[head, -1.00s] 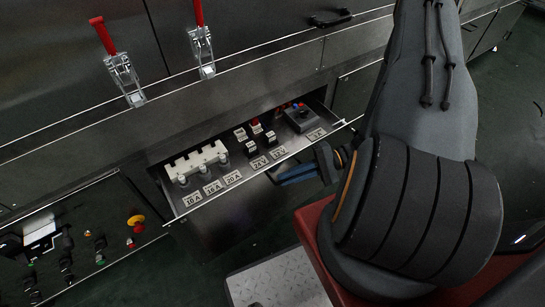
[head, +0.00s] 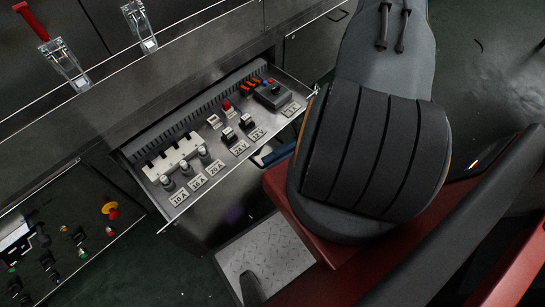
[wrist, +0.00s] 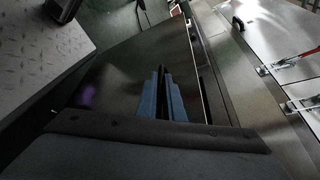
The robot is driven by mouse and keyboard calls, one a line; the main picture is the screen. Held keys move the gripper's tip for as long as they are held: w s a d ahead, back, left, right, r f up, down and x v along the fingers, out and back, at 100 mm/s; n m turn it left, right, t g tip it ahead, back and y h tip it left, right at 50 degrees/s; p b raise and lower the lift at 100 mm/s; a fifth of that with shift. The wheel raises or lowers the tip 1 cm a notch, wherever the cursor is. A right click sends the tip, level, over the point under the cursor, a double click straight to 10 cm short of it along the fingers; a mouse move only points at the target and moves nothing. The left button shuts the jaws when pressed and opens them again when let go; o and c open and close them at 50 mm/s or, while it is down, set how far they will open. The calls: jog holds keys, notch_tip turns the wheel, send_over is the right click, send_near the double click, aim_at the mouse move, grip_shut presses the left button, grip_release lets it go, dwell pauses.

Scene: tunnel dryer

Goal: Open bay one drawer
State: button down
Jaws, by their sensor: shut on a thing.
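The bay drawer (head: 215,205) stands pulled out from the steel cabinet, its contents open to view from above. It holds a pale block (head: 172,160) with fuse-like parts, black switches and a dark box (head: 272,95), with labels along the front. My gripper (head: 277,153), with blue fingers, is at the drawer's front, partly hidden by my arm. In the wrist view my fingers (wrist: 164,95) are close together against the dark drawer front. They are shut on the drawer handle, which is mostly hidden between them.
A control panel (head: 60,240) with a yellow-and-red button is at the lower left. Red-handled clamps (head: 62,62) are on the cabinet above the drawer. A tread plate (head: 265,258) lies below the drawer front. Green floor shows at the right.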

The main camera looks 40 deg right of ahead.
jog(key=c, duration=2.2)
grip_release()
jog(key=v, duration=0.8)
jog(key=w+a+r+n+h+p, duration=0.1)
jog(key=a+r+n+h+p, duration=0.1)
jog(key=r, duration=1)
jog(key=w+a+r+n+g+h+p, duration=0.1)
jog(key=a+r+n+h+p, duration=0.2)
jog(key=a+r+h, duration=0.4)
jog(key=w+a+r+n+g+h+p, duration=0.1)
jog(key=a+r+n+h+p, duration=0.2)
jog(key=r, duration=1.4)
jog(key=shift+w+a+r+h+p, duration=0.15)
jog(key=shift+a+h+p, duration=0.4)
jog(key=shift+h, duration=0.3)
jog(key=shift+w+a+r+h+p, duration=0.1)
jog(key=shift+a+h+p, duration=0.2)
jog(key=shift+a+h, duration=0.45)
